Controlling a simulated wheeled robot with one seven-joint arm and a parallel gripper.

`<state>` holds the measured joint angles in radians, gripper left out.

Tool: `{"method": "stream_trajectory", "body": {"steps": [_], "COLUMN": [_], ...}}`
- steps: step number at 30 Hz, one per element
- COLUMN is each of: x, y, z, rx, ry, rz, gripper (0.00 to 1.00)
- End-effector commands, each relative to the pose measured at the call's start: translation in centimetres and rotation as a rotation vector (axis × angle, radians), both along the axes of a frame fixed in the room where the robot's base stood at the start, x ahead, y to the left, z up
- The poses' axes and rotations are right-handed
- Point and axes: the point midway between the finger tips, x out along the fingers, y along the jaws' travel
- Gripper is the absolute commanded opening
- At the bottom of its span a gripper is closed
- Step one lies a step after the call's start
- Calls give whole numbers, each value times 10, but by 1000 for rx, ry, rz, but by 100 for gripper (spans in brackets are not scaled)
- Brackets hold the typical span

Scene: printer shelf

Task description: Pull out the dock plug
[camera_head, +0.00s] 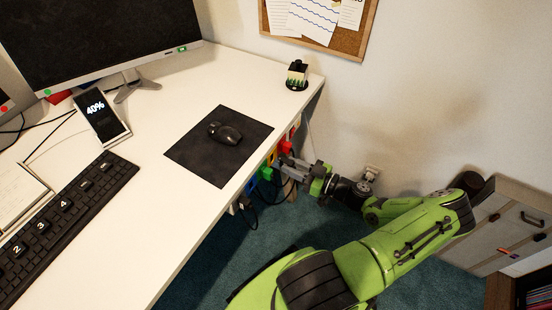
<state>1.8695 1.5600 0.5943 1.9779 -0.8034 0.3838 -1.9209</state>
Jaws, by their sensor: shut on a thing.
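Several coloured plugs sit in a row under the right edge of the desk: a red one (285,147), a green one (266,173) and a blue one (251,185). Dark cables hang below them. My gripper (284,164) reaches in from the right to this row, between the red and green plugs. Its jaws are shut on a plug there. The fingers hide most of that plug, and I cannot read any label that marks it as the dock plug.
The white desk (190,190) holds a mouse (225,132) on a black mat, a keyboard (62,222), a phone (101,118) showing 40% and a monitor (90,35). A grey cabinet (510,220) stands at the right. A corkboard (350,45) hangs behind.

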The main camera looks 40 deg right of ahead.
Motion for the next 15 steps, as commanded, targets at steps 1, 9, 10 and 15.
{"method": "stream_trajectory", "body": {"steps": [1,9,10,15], "x": [-2,-12,-13,-19], "y": [-1,-5,-5,-7], "z": [0,0,0,0], "rx": [-1,0,0,0], "ry": [0,0,0,0], "rz": [-1,-2,-1,-1], "gripper": [0,0,0,0]}}
